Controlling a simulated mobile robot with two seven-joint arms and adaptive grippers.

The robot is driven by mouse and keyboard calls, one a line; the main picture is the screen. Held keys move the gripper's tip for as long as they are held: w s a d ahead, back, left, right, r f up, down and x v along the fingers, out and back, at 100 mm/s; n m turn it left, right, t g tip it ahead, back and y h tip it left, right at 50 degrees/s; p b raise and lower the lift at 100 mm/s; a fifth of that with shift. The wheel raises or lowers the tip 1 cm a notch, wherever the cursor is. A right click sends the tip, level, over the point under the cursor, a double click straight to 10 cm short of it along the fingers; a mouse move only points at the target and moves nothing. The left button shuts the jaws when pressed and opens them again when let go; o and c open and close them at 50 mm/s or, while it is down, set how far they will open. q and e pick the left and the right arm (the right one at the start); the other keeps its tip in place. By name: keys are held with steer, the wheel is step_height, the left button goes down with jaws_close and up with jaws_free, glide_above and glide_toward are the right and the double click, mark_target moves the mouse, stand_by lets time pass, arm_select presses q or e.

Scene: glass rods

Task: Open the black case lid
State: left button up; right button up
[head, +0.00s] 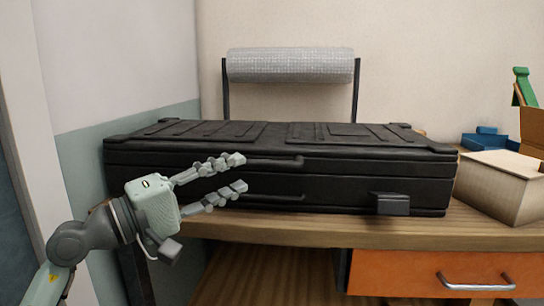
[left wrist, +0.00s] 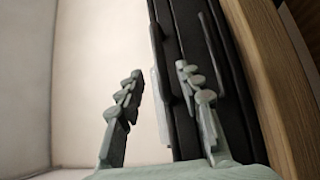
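The black case (head: 340,178) lies flat on the wooden table with its ribbed lid (head: 270,134) shut. A dark latch block (head: 392,203) sticks out of its front at the right. My left gripper (head: 241,172) is in front of the case's left front side, its fingers open and pointing right. Two dark bars show on the case front just beyond the fingertips. In the left wrist view, the open fingers (left wrist: 160,72) are empty, and the right finger overlaps the dark case side (left wrist: 177,110). Contact with the case cannot be told. My right gripper is out of view.
The wooden table edge (head: 330,232) runs in front of the case, above an orange drawer (head: 430,273) with a metal handle. A cardboard box (head: 500,184) and blue items (head: 490,140) stand at the right. A grey roll (head: 290,65) on a black frame is behind the case.

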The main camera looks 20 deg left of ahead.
mark_target(256, 166)
arm_select(q)
steer(key=p+x, duration=0.2)
steer(key=x, duration=0.4)
steer(key=shift+w+d+r, duration=0.1)
steer(key=shift+r, duration=0.05)
steer(key=shift+w+d, duration=0.25)
steer(key=shift+w, duration=0.1)
arm_select(e)
steer(key=a+x, duration=0.1)
steer(key=x, duration=0.5)
arm_select(q)
steer(key=shift+c, duration=0.6)
arm_select(e)
steer(key=shift+f, duration=0.1)
arm_select(q)
jaws_close()
